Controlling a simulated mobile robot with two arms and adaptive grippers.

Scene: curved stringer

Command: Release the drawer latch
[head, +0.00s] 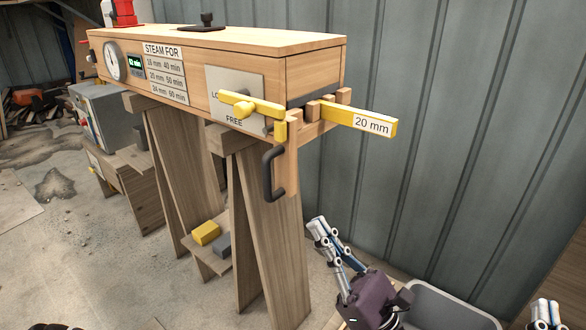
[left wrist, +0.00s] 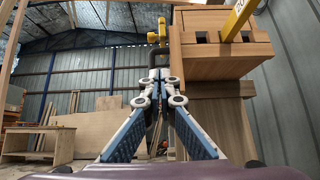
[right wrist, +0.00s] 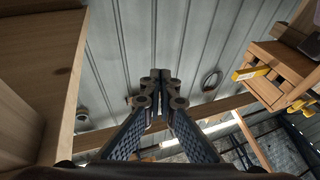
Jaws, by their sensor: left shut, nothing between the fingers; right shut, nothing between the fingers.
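The yellow latch lever (head: 255,106) lies roughly level across a pale plate (head: 222,82) on the box's side. The plate reads FREE below the lever; the word above is partly hidden. The lever's right end reaches the box's front corner. A black drawer handle (head: 268,175) hangs on a wooden upright below. My left gripper (head: 318,228) is shut and empty, low and right of the handle, apart from it. In the left wrist view, the handle (left wrist: 145,57) shows beyond its fingertips (left wrist: 158,76). My right gripper (right wrist: 160,78) is shut and empty, far from the latch.
A yellow bar marked 20 mm (head: 360,118) sticks out from the wooden rack at the box's front. Trestle legs (head: 270,240) stand below. A grey bin (head: 450,305) sits at lower right. A corrugated wall (head: 440,70) closes the right side.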

